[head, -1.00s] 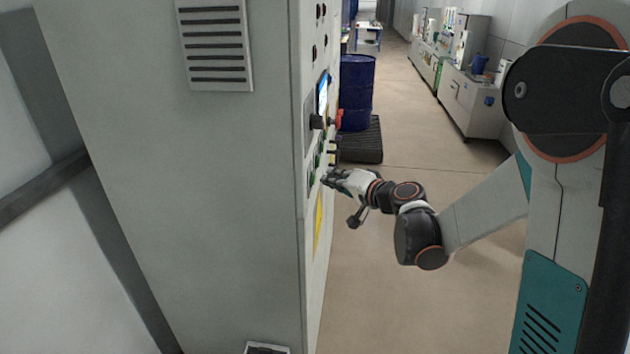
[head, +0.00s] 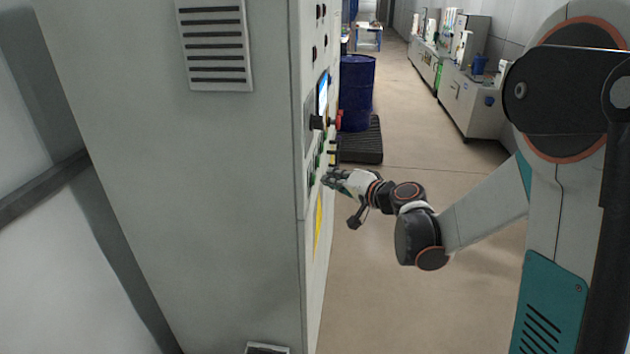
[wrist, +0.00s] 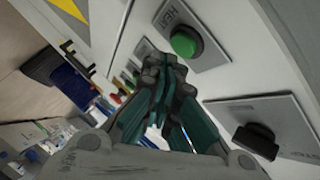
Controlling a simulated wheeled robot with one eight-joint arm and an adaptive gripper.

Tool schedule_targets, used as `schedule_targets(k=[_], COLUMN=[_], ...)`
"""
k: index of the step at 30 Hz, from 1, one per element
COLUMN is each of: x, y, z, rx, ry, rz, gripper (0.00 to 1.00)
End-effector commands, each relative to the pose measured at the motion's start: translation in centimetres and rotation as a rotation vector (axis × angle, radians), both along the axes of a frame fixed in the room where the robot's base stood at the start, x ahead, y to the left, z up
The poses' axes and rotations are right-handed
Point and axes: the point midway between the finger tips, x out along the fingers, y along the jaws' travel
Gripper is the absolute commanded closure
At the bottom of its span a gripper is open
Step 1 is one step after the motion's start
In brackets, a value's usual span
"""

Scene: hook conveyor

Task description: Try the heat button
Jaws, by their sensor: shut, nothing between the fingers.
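The heat button is a round green button (wrist: 186,42) in a black collar on a grey plate marked HEAT, in the upper middle of the wrist view. My gripper (wrist: 168,62) is shut and empty, with its tips just below and left of the green button in that view. A small gap seems to show between tips and button, but I cannot tell the depth. In the head view my gripper (head: 328,179) is at the front face of the tall grey cabinet (head: 200,200), by the lower row of controls. The head view shows the panel too edge-on to tell the heat button apart.
A black knob (wrist: 256,140) on a second plate is at the right of the wrist view. A red knob (head: 338,119) sticks out above my gripper in the head view. A blue drum (head: 356,92) stands on a dark pallet (head: 362,142) behind.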

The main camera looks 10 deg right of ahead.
Motion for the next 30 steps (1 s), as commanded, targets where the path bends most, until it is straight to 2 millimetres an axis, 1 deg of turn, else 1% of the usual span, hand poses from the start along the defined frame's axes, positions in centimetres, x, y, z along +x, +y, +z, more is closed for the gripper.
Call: schedule_targets(k=[8, 16, 30], x=[0.03, 0.22, 0.27], y=[0.1, 0.8, 0.91], z=[-0.01, -0.04, 0.02], rx=[0.0, -0.001, 0.0], ry=[0.0, 0.0, 0.0], rz=[0.0, 0.001, 0.0], gripper=[1.0, 1.0, 1.0])
